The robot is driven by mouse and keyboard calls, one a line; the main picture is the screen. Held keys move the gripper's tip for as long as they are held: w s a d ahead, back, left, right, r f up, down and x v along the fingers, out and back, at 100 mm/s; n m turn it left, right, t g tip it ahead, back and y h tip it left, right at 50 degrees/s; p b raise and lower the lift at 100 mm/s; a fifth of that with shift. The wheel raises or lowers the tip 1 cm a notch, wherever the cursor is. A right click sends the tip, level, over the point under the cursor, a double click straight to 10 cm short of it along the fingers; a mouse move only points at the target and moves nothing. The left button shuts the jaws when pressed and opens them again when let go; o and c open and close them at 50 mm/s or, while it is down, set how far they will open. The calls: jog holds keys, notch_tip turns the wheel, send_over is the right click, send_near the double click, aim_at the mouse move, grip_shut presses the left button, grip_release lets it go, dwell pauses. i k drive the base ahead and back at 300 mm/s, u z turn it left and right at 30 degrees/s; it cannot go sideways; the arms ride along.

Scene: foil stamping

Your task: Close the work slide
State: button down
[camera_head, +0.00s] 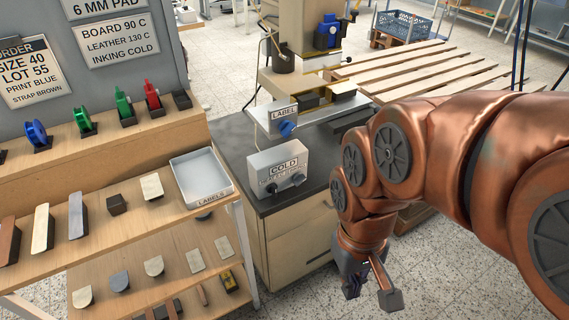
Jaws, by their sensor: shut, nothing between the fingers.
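The stamping press (305,60) stands on a grey-topped cabinet in the upper middle. A pale metal plate, which looks like the work slide (262,119), sticks out at its front below the press head. A sign reading LABEL (284,112) and a blue knob (287,128) are at the plate's front. Dark and yellow blocks sit above the plate. My gripper (381,288) is shut and empty, low in front of the cabinet's right side, well apart from the slide. My arm hides part of the bench to the right of the press.
A grey control box marked COLD (281,170) stands on the cabinet top in front of the slide. A wooden shelf rack (110,172) with tools and a white LABELS tray (203,171) is at left. A slatted wooden pallet (420,69) lies behind. Floor shows around my gripper.

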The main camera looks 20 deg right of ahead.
aim_at(340, 126)
jog(key=z, duration=1.15)
jog(key=k, duration=0.95)
jog(key=u, duration=1.2)
jog(key=i, duration=0.5)
